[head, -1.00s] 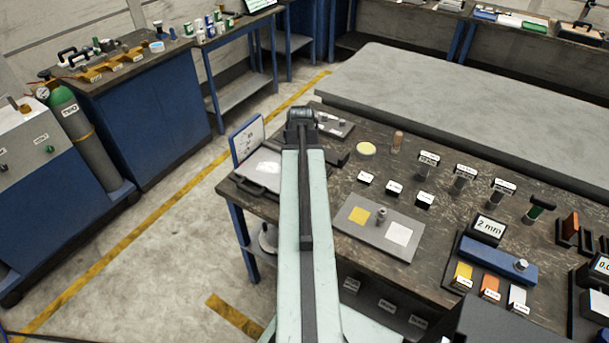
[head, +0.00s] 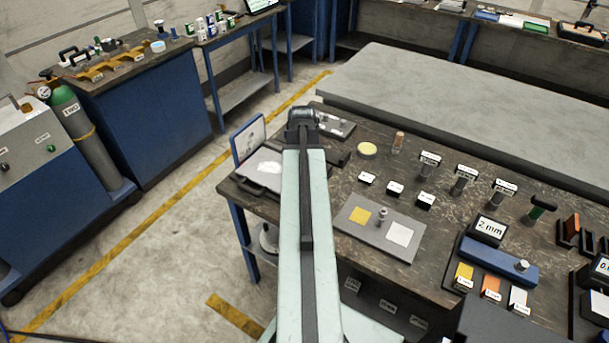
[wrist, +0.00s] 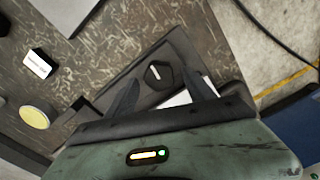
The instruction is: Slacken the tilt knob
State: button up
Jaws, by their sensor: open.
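A dark faceted knob (wrist: 158,72) with a white mark on its face shows in the wrist view, on a dark flat plate or arm. I take it to be the tilt knob. My gripper (wrist: 172,84) is open, with one dark finger low on the left of the knob and the other to its right. Nothing is held between the fingers. I cannot tell how far the fingertips are above the knob. In the head view my own arm hides the gripper and the knob.
The workbench (head: 440,190) carries a pale yellow disc (head: 367,149), small labelled blocks (head: 396,188) and a grey plate (head: 380,240) to the right of my arm. A white-and-blue panel (head: 249,140) stands at the bench's left end. Open floor (head: 170,265) lies to the left.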

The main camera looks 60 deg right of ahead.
notch_tip(320, 180, up, 8)
jog(key=p, duration=0.8)
jog(key=shift+f, duration=0.1)
jog(key=shift+w, duration=0.1)
jog(key=w+a+n, duration=0.6)
jog(key=w+a, duration=1.2)
jog(key=a, duration=0.4)
jog(key=w+a+m, duration=0.1)
jog(key=w+a, duration=0.2)
jog(key=a, duration=2.3)
jog(key=shift+w, duration=0.15)
